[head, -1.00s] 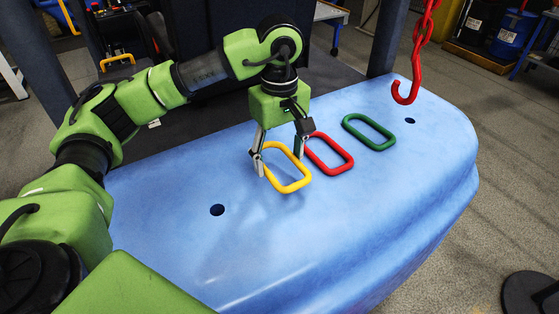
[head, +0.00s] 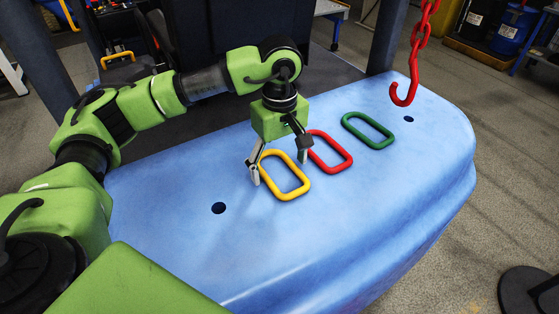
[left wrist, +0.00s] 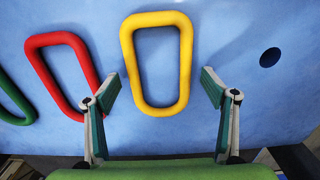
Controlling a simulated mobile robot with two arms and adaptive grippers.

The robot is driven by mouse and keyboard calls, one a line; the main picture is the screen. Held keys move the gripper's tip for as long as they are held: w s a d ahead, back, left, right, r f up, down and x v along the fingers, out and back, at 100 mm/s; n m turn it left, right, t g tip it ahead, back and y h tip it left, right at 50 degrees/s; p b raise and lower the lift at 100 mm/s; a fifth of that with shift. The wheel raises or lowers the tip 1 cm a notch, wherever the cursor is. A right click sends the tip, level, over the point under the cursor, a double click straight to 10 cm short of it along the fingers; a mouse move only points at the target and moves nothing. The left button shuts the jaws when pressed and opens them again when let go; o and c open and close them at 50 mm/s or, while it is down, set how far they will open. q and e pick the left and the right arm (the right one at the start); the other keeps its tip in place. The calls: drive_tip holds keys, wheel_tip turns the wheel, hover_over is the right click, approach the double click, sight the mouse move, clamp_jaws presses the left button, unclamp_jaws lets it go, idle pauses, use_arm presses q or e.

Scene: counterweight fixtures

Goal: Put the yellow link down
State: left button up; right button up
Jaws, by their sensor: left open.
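The yellow link (head: 285,195) lies flat on the blue counterweight (head: 330,240), left of the red link (head: 345,162). It also shows whole in the left wrist view (left wrist: 183,65). The red link (left wrist: 36,42) is close to one finger there. My right gripper is not in view.
A green link (head: 368,131) lies beyond the red one. A red hook (head: 403,96) hangs on a chain over the counterweight's right end. Dark holes (head: 218,208) and (head: 408,119) mark its surface. The blue surface in front is clear.

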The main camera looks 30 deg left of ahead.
use_arm(q)
drive_tip(key=shift+r, duration=0.2)
drive_tip(key=shift+w+r, duration=0.1)
drive_tip(key=shift+r, duration=0.15)
wheel_tip(320, 180, up, 11)
drive_tip(key=b, duration=0.2)
drive_tip(key=shift+r+b, duration=0.2)
drive_tip(key=shift+b, duration=0.15)
